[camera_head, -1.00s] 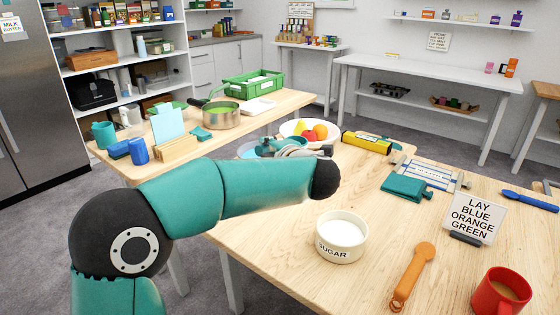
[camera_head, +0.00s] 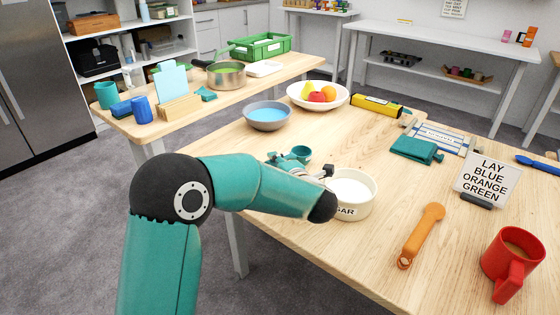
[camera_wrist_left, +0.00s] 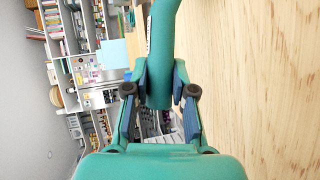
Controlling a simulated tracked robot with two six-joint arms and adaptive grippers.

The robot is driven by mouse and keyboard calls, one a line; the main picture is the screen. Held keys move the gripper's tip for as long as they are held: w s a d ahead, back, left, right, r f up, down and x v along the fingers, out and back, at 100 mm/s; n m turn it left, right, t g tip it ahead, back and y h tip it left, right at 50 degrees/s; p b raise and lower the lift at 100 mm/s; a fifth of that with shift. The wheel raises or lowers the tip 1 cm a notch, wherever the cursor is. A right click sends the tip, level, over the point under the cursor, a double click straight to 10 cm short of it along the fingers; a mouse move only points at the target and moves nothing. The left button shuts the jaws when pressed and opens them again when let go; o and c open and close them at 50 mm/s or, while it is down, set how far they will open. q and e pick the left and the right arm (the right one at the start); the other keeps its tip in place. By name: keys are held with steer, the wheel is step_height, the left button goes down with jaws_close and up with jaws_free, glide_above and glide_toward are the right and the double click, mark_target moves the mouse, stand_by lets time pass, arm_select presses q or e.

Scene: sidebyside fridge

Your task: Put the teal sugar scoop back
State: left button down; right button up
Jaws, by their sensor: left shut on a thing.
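My left gripper (camera_head: 288,160) is shut on the teal sugar scoop (camera_wrist_left: 162,50); in the left wrist view the fingers (camera_wrist_left: 158,95) close on both sides of its handle. In the head view the scoop's small round teal cup (camera_head: 301,153) shows beyond my forearm, left of the sugar bowl. My forearm hides most of the gripper and handle. The white sugar bowl (camera_head: 357,190) holds white sugar, and my forearm covers part of its label. An orange scoop (camera_head: 421,235) lies on the table in front of a sign reading LAY BLUE ORANGE GREEN (camera_head: 487,178). My right gripper is not in view.
A grey bowl with blue inside (camera_head: 268,116) and a fruit bowl (camera_head: 317,96) stand behind the scoop. A red mug (camera_head: 510,262) is at front right. A teal cloth (camera_head: 413,150) lies farther back. The tabletop between sugar bowl and cloth is clear.

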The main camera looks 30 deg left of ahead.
arm_select(q)
steer(key=c, duration=1)
jaws_free()
